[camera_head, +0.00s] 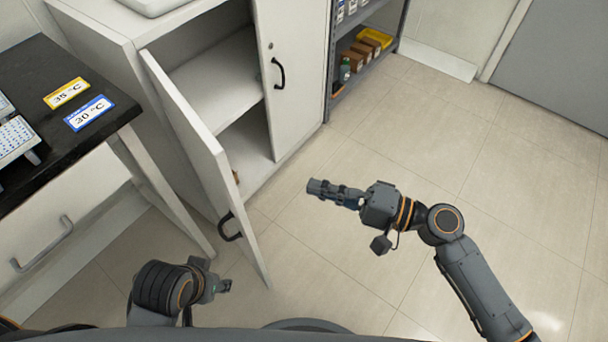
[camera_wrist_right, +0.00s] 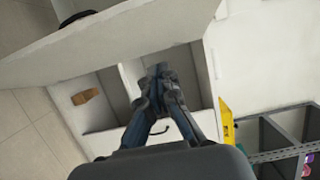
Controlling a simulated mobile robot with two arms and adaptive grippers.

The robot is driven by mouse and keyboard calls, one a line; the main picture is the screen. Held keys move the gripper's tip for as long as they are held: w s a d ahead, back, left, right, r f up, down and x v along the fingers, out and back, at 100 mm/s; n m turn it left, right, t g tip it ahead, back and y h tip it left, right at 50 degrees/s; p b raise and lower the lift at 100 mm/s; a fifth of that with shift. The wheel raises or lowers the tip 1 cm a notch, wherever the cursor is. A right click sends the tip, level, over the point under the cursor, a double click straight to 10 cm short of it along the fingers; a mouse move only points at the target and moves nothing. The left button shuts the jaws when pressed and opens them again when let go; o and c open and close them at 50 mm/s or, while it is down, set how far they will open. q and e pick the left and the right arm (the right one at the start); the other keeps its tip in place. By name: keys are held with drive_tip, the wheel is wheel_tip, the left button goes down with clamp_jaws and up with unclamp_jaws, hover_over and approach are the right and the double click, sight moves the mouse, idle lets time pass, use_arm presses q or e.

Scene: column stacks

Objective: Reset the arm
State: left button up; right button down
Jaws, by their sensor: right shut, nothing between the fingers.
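My right gripper (camera_head: 332,191) is in the middle of the head view, above the tiled floor, pointing left toward the cabinet. Its fingers are together with nothing between them; they also show in the right wrist view (camera_wrist_right: 159,75). The right arm comes in from the lower right. My left arm shows at the lower left, with its gripper (camera_head: 222,287) small and partly hidden, so its fingers cannot be made out. It is near the lower part of the open cabinet door (camera_head: 205,150).
The white cabinet (camera_head: 110,35) has its left door swung out and shelves showing inside. Its right door (camera_head: 290,75) looks closed. A dark bench (camera_head: 35,75) with temperature labels stands left. A grey shelf unit (camera_head: 398,25) is behind. The floor at right is clear.

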drive_tip(key=shift+s+d, duration=0.3)
drive_tip(key=shift+d, duration=0.05)
